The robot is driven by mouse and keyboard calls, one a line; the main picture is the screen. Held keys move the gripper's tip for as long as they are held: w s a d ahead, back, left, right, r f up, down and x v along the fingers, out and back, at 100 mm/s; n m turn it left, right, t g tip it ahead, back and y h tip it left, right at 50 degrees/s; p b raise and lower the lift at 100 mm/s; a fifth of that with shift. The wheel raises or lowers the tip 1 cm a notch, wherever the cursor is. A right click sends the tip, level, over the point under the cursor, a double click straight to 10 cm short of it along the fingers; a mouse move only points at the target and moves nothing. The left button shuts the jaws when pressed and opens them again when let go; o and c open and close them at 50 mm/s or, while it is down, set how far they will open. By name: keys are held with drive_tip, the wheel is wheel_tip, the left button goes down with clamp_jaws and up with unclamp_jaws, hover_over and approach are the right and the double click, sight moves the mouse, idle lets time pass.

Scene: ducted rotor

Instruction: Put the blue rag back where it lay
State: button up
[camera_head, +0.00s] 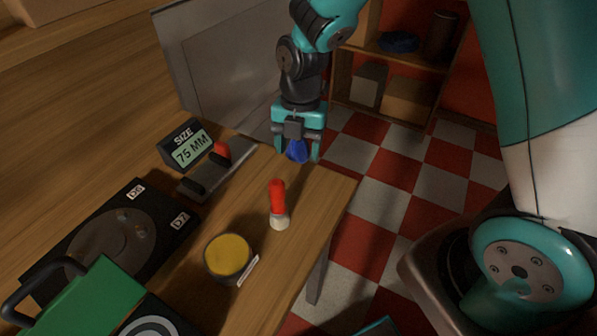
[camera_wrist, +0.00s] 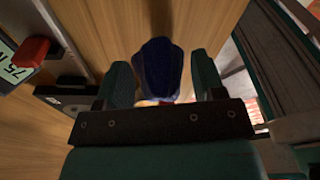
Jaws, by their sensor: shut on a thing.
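The blue rag (camera_head: 297,150) hangs between the fingers of my gripper (camera_head: 297,152), above the far right corner of the wooden table (camera_head: 310,190). In the wrist view the rag (camera_wrist: 158,68) is a dark blue bunched shape between the two teal fingers of my gripper (camera_wrist: 165,85). My gripper is shut on it. Wood grain shows beyond the rag in the wrist view. I cannot tell whether the rag touches the table.
A size display (camera_head: 188,148) reads 75 MM beside a slide gauge (camera_head: 217,172). A black D6/D7 unit (camera_head: 115,235) and a green box (camera_head: 90,300) lie left.

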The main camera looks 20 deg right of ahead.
sight(298, 182)
wheel_tip(298, 182, down, 8)
drive_tip(key=shift+f, duration=0.1)
idle(0.4)
drive_tip(key=o, duration=0.9)
drive_tip(key=shift+f, duration=0.1)
drive_tip(key=r, duration=0.7)
drive_tip(key=w+r, duration=0.1)
drive_tip(key=r, duration=0.3)
drive_tip(key=shift+d, duration=0.4)
drive_tip(key=shift+r, duration=0.75)
drive_tip(key=s+a+r+m+y, duration=0.1)
drive_tip(key=s+r+m, duration=0.3)
drive_tip(key=s+m, duration=0.2)
drive_tip(key=s+a+r+m+y, duration=0.1)
drive_tip(key=s+a+r+m, duration=0.1)
drive_tip(key=s+r+m, duration=0.2)
drive_tip(key=s+a+r+m+t+y, duration=0.1)
drive_tip(key=s+r+m, duration=0.3)
drive_tip(key=s+m, duration=0.5)
drive_tip(key=shift+s+a+m, duration=0.25)
drive_tip(key=shift+a+m, duration=0.45)
drive_tip(key=shift+m, duration=0.3)
